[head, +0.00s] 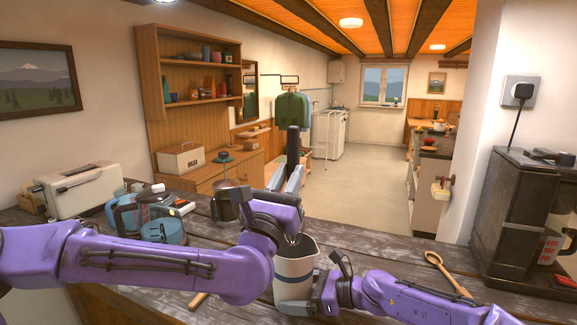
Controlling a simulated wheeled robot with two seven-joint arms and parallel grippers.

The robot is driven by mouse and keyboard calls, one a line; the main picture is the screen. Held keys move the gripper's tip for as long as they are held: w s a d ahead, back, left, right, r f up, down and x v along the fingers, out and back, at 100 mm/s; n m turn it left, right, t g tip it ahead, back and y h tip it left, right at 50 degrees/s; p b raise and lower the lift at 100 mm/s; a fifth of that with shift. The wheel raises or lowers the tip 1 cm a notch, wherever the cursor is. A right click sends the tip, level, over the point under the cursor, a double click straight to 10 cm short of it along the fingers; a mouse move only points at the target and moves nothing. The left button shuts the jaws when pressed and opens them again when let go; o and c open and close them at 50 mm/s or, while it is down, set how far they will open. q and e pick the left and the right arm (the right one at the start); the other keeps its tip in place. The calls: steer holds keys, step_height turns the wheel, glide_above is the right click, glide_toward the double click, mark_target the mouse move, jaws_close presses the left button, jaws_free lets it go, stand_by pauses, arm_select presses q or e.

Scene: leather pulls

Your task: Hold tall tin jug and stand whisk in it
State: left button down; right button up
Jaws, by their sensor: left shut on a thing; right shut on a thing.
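The tall tin jug (296,268), pale with a blue-grey band, stands upright at the near middle of the worktop in the head view. My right gripper (322,296) is shut on its lower right side. My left gripper (291,182) is raised above and behind the jug. It is shut on a dark upright handle (293,138), which appears to be the whisk's. The whisk's wires are hidden behind my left wrist, so I cannot tell whether they are over the jug's mouth. The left wrist partly covers the jug's left side.
On the worktop (370,238), a cream toaster (80,190), blue glassware (125,215) and a dark pot (226,205) stand left. A wooden spoon (445,270) lies right, near the black coffee machine (505,215). The worktop between jug and spoon has bare space.

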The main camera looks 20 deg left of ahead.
arm_select(q)
steer(key=shift+f, duration=3.65)
steer(key=c, duration=0.9)
jaws_free()
steer(key=v, duration=0.7)
steer(key=shift+s, duration=0.15)
steer(key=shift+f, duration=0.1)
arm_select(e)
steer(key=o, duration=0.4)
